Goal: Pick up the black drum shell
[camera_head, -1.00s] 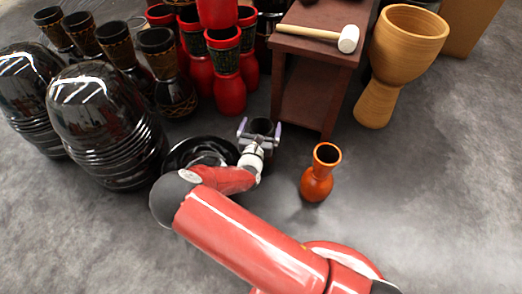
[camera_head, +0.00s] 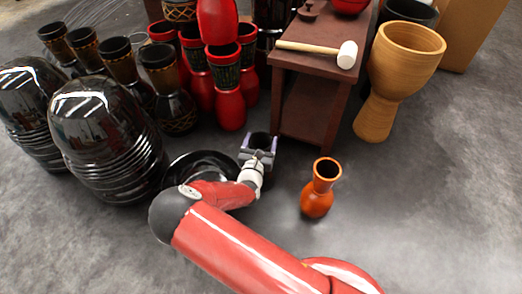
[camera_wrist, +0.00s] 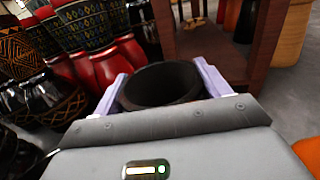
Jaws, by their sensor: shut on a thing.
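The black drum shell (camera_head: 261,141) is a small dark open-topped vessel in front of the brown wooden stand. In the wrist view its round open mouth (camera_wrist: 160,84) sits between the two pale purple fingers. My gripper (camera_head: 258,152) is shut on the shell, with one finger at each side; it also shows in the wrist view (camera_wrist: 160,92). The shell's lower part is hidden behind the gripper, so I cannot tell whether it touches the floor.
A brown stand (camera_head: 307,111) bearing a white mallet (camera_head: 320,49) is just behind. An orange vase (camera_head: 318,192) stands to the right. Large glossy black shells (camera_head: 105,135) and a black dish (camera_head: 192,163) are left. Red drums (camera_head: 230,100) stand behind.

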